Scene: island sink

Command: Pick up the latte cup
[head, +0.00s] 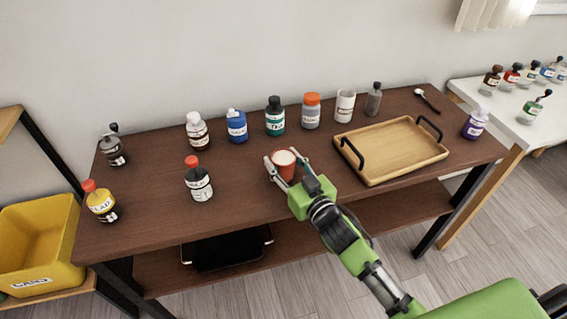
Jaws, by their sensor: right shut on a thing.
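The latte cup (285,166) is a small orange-red cup with a pale, creamy top. It is upright at the middle of the dark wooden table (240,180), near the front edge. My right gripper (284,168) is around the cup, one finger on each side, and shut on it. I cannot tell whether the cup's base touches the table. My left gripper is not in view.
A wooden tray (392,150) with black handles lies to the right of the cup. Several bottles stand along the back, including a teal one (275,117). A red-capped bottle (198,180) stands to the left. The tabletop between that bottle and the cup is clear.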

